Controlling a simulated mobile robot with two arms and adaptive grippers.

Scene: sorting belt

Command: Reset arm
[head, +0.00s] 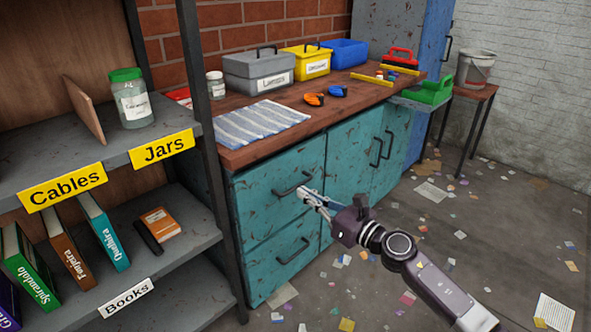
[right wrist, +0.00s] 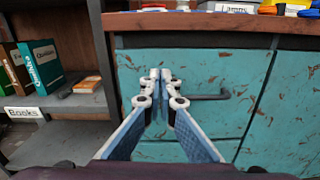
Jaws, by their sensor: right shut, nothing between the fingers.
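My right gripper (head: 312,200) is shut and empty, in front of the upper teal drawer of the workbench. Its fingertips show close to the drawer's dark handle (head: 293,184); I cannot tell whether they touch it. In the right wrist view the closed fingers (right wrist: 159,82) point at the drawer front, with the handle (right wrist: 210,96) just behind and to the right. The drawer (head: 265,185) looks closed. My left gripper is not in view.
A shelf (head: 60,186) with books and a jar (head: 132,100) stands at the left. The wooden benchtop (head: 330,105) holds a grey box (head: 258,75), a yellow box (head: 306,62), a blue bin (head: 345,52) and a striped cloth (head: 258,121). Paper scraps litter the open floor at right.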

